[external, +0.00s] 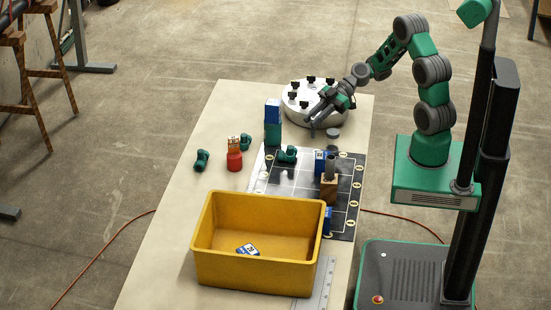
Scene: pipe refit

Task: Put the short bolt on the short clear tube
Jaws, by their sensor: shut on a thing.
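My gripper (312,130) is over the far part of the table, in front of the round pale tray, with its fingers pointing down. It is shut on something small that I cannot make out. Several dark bolt-like pieces (311,79) stand on the round pale tray (292,112); I cannot tell which is short. A grey, short cylinder (333,133) stands just right of the fingertips. I cannot clearly pick out the short clear tube; faint pale shapes lie on the gridded mat (345,205).
A yellow crate (255,275) with a blue-white card inside stands at the front. A blue-and-green stack (273,125), a red piece (234,160), green elbows (202,160) and a wooden block (329,188) stand on the table. The table's left strip is clear.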

